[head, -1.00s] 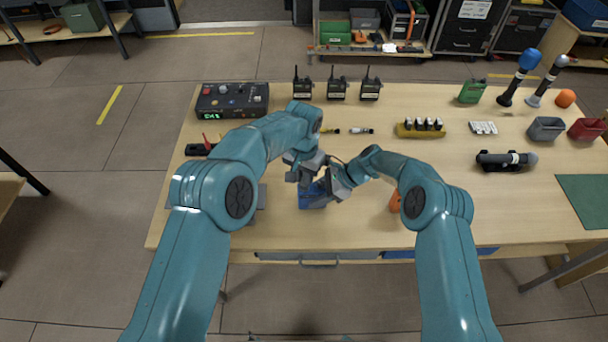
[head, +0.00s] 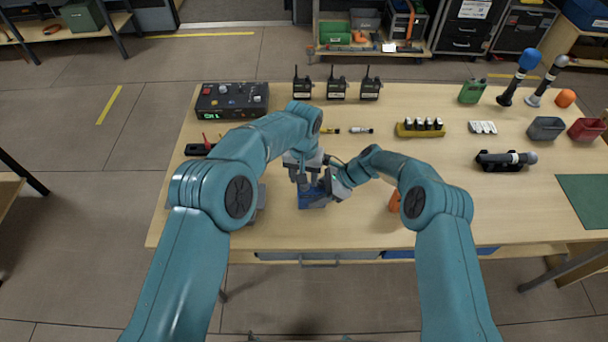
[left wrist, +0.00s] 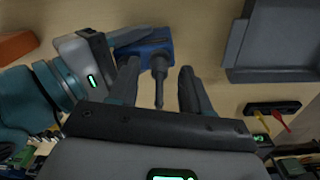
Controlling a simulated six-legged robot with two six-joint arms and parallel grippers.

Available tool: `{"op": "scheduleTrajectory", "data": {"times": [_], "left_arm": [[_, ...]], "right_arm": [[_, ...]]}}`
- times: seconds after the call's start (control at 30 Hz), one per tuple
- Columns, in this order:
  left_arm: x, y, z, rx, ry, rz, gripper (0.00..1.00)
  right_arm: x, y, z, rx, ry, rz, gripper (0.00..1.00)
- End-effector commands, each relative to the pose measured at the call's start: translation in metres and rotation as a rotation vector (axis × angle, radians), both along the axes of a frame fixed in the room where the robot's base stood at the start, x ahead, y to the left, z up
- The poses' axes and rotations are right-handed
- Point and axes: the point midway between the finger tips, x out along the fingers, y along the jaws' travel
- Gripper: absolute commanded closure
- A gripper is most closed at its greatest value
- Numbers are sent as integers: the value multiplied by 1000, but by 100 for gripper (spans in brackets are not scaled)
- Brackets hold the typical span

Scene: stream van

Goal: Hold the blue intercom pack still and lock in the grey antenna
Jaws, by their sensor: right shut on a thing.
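The blue intercom pack (head: 312,202) is on the table near its front edge; it also shows in the left wrist view (left wrist: 152,46). My right gripper (head: 332,187) is shut on the pack from the right side. The dark grey antenna (left wrist: 160,78) stands at the pack, thick collar toward it and thin rod toward the camera. I cannot tell whether it is locked. My left gripper (left wrist: 160,76) is above the pack, with one finger on each side of the antenna and visible gaps. In the head view my left gripper (head: 306,182) hides the antenna.
A grey tray (left wrist: 237,48) lies left of the pack, mostly behind my left arm in the head view. An orange object (head: 395,202) is near my right forearm. A control box (head: 232,100), several radios (head: 337,88) and small batteries stand farther back.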

Motion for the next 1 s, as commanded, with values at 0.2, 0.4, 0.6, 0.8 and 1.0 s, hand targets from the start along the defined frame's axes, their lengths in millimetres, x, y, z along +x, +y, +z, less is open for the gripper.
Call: {"op": "scheduleTrajectory", "data": {"times": [0.2,0.4,0.6,0.8,1.0], "left_arm": [[0,0,9,0,-2,-1,52],[0,0,52,-1,-6,-1,52],[-1,1,95,-2,-3,0,52],[-1,1,117,0,-1,0,52],[-2,2,120,0,1,-1,52]], "right_arm": [[0,0,1,0,-1,-1,93],[0,0,0,0,-1,-1,93],[0,0,0,0,-1,-1,93],[0,0,0,0,-1,-1,93],[0,0,0,0,-1,-1,93]]}}
